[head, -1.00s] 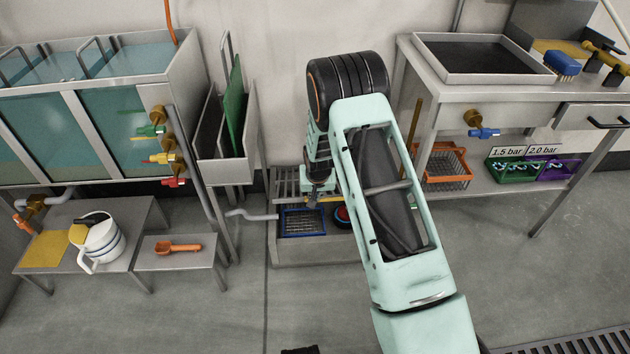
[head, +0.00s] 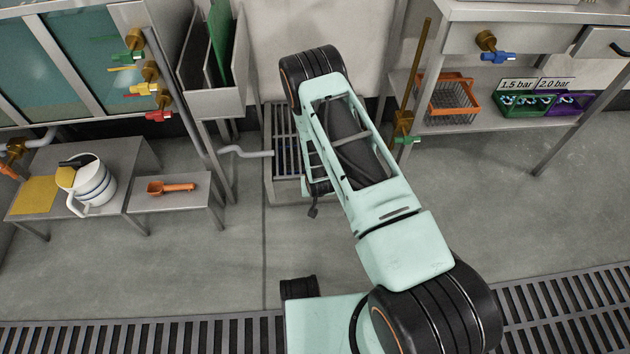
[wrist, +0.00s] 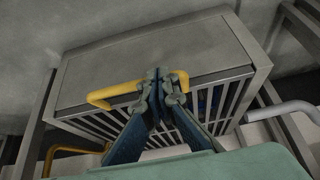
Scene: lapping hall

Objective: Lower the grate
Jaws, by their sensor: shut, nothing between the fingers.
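The grate (head: 283,135) shows in the head view as grey bars over the low metal box (head: 285,190), partly hidden by my arm. In the wrist view the barred grate (wrist: 110,122) lies beside a plain grey panel of the box (wrist: 150,60), with some blue visible between the bars. A yellow handle (wrist: 115,91) runs along the grate's edge. My gripper (wrist: 158,74) is shut and empty, its fingertips at the handle; contact cannot be told. In the head view my arm hides most of the gripper. How far the grate is tilted is unclear.
A grey bent pipe (head: 245,152) is at the box's left. A low bench (head: 175,195) with an orange scoop (head: 170,188) stands further left. A shelf with an orange basket (head: 447,98) is at right. Open floor lies in front, up to a floor drain (head: 150,335).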

